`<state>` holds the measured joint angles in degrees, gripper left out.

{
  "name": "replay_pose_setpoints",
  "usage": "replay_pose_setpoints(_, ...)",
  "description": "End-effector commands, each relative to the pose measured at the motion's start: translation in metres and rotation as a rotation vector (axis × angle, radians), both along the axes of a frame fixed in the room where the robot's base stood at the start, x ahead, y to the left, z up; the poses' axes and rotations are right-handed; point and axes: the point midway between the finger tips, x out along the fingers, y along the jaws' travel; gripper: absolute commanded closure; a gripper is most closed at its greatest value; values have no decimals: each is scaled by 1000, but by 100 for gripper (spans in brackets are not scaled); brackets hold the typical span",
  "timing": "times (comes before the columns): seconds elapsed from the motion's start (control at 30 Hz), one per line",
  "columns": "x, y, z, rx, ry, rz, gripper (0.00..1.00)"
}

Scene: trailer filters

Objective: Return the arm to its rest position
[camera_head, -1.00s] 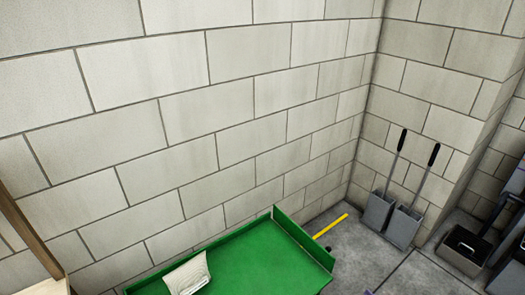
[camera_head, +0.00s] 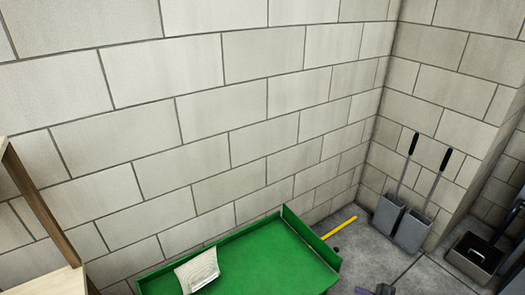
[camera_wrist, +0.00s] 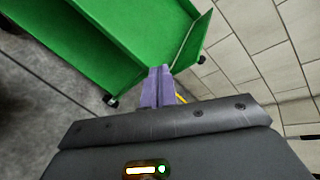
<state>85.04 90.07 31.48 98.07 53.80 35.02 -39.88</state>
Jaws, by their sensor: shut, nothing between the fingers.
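My gripper (camera_wrist: 158,88) shows in the wrist view as two purple fingers pressed together, shut with nothing visible between them. It stands out in front of the dark wrist housing, over the corner of a green cart (camera_wrist: 125,45). In the head view, a small purple and dark part of my arm's end shows at the bottom edge, right of the green cart (camera_head: 262,262). The rest of my arm is out of frame there.
A white paper-like item (camera_head: 198,270) lies on the cart. A wooden shelf (camera_head: 40,205) stands at left. A yellow bar (camera_head: 341,228), long-handled dustpans (camera_head: 411,230) and a dark bin (camera_head: 473,256) are by the block wall (camera_head: 230,120). Some grey floor is clear between cart and bin.

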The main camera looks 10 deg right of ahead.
Motion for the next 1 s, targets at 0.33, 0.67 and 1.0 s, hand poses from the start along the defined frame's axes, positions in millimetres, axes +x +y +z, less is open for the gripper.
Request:
replay_pose_setpoints(0.33,4,70,80,-249,163,457,100)
replay_pose_setpoints(0.67,-3,123,163,-538,268,802,100)
replay_pose_setpoints(1.0,-19,173,257,-865,292,1050,100)
